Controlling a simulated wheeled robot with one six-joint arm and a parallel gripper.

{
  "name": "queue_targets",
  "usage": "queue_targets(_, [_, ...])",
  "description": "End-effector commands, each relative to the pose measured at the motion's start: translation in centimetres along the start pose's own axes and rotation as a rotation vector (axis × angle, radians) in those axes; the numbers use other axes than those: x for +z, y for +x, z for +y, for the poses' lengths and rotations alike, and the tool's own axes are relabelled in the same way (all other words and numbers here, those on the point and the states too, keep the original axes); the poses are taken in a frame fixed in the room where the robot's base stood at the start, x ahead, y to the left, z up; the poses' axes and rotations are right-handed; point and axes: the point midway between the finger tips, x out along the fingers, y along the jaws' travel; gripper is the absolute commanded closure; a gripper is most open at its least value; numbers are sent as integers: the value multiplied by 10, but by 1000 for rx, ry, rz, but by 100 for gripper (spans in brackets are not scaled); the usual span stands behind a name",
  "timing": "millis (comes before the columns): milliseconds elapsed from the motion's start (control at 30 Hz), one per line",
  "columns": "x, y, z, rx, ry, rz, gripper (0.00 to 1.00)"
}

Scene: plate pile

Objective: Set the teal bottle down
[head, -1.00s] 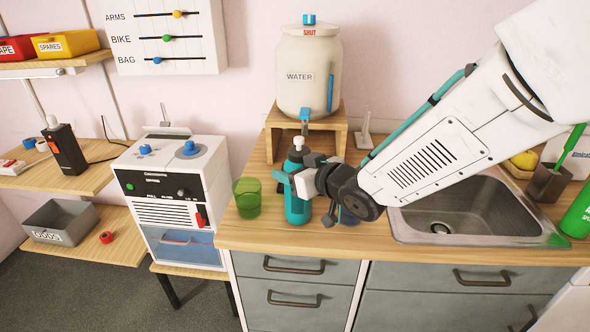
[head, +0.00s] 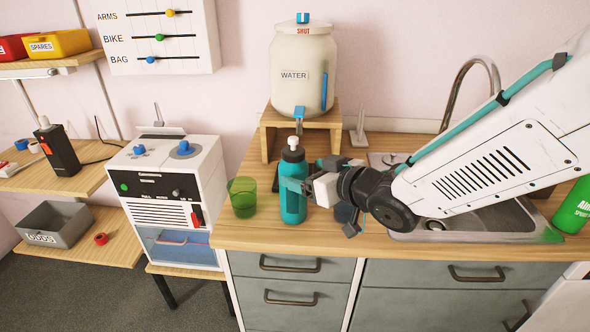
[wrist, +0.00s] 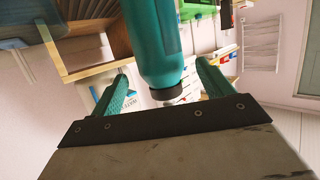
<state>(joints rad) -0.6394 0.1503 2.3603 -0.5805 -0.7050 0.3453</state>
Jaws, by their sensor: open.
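The teal bottle (head: 293,205) with a dark collar and white top stands upright on the wooden counter (head: 400,249), in front of the water dispenser. My gripper (head: 298,181) is open at the bottle's upper half, reaching in from the right, with one finger in front of the bottle. In the wrist view, the bottle (wrist: 155,45) appears between the two spread teal fingers of my gripper (wrist: 165,82), with a visible gap to each finger. The far finger is mostly hidden in the head view.
A green glass (head: 243,197) stands just left of the bottle. The water dispenser (head: 303,85) sits on a wooden stand (head: 268,142) behind. The sink (head: 508,222) lies to the right, under my arm.

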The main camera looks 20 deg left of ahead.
Motion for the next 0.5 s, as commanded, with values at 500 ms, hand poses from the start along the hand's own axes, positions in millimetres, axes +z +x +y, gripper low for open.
queue_targets(500, [0,-53,0,0,0,0,20])
